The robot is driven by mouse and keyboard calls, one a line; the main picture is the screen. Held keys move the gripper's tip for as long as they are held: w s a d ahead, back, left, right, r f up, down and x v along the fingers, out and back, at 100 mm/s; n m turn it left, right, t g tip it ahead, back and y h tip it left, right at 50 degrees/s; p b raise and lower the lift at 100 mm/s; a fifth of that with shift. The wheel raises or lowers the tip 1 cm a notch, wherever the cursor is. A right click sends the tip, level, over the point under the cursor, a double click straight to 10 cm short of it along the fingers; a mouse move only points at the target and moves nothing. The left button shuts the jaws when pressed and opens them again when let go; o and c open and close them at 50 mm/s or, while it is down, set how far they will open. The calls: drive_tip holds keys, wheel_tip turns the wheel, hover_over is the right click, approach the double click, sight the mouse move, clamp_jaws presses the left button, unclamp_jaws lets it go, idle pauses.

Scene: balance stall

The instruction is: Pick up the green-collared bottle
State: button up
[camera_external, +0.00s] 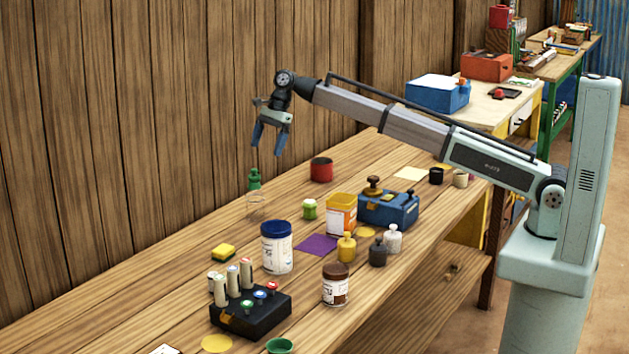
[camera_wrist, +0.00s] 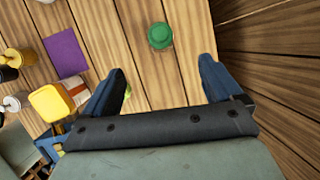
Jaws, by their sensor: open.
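The green-collared bottle (camera_external: 255,184) stands upright near the back edge of the wooden table, by the plank wall. It has a green top and a clear lower body. In the wrist view the bottle (camera_wrist: 160,36) shows from above as a green round top, ahead of the fingers and between their lines. My gripper (camera_external: 268,146) is open and empty, above the table and a little above and to the right of the bottle in the external view. In the wrist view the two blue fingers of my gripper (camera_wrist: 166,80) are spread wide, with bare table between them.
A red cup (camera_external: 321,169) and a small green-lidded jar (camera_external: 310,210) stand right of the bottle. A blue-lidded jar (camera_external: 277,248), an orange-labelled tub (camera_external: 341,214) and a purple sheet (camera_external: 316,244) are nearer the front. The plank wall (camera_external: 130,120) rises behind.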

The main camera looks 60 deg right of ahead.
sight(257, 176)
drive_tip(key=a+f+m, duration=0.1)
drive_tip(key=f, duration=0.3)
drive_tip(key=w+a+f+m, duration=0.1)
drive_tip(key=a+f, duration=0.1)
drive_tip(key=f, duration=0.2)
drive_tip(key=a+f, duration=0.2)
drive_tip(key=f, duration=0.2)
drive_tip(key=shift+w+f+m, duration=0.4)
drive_tip(key=c, duration=1.5)
drive_tip(key=shift+r, duration=0.15)
